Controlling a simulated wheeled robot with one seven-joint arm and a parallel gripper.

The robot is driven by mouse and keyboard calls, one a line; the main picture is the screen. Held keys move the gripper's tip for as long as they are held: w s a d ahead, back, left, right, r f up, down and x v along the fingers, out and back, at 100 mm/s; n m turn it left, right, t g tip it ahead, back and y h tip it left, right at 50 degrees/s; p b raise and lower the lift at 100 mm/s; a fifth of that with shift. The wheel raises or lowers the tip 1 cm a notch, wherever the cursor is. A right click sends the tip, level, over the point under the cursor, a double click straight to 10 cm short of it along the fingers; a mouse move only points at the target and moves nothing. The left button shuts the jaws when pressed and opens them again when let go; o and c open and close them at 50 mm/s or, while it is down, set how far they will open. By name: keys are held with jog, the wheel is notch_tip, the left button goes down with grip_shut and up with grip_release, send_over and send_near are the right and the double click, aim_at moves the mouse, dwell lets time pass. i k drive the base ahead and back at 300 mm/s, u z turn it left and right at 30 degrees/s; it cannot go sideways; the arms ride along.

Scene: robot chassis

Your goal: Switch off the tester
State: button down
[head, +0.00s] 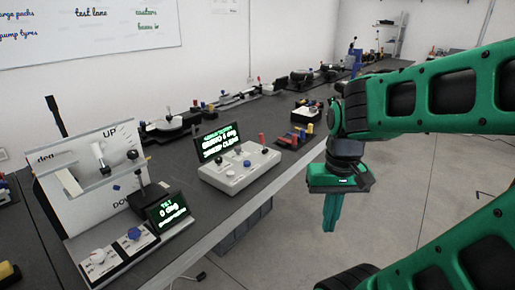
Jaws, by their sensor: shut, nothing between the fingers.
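A white control box with a lit screen (239,170) sits on the dark bench in the middle. Its small screen (216,142) shows bright green text, seemingly a tester heading, a servo line and a third line, too blurred to read surely.
A tilt rig (88,180) with a white panel, levers and a lit screen (168,210) stands on the bench at left. More devices line the bench farther back. Open floor (270,255) lies right of the bench.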

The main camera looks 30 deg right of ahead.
aim_at(261, 136)
jog(key=z, duration=1.2)
jog(key=i, duration=0.5)
jog(key=u, duration=0.1)
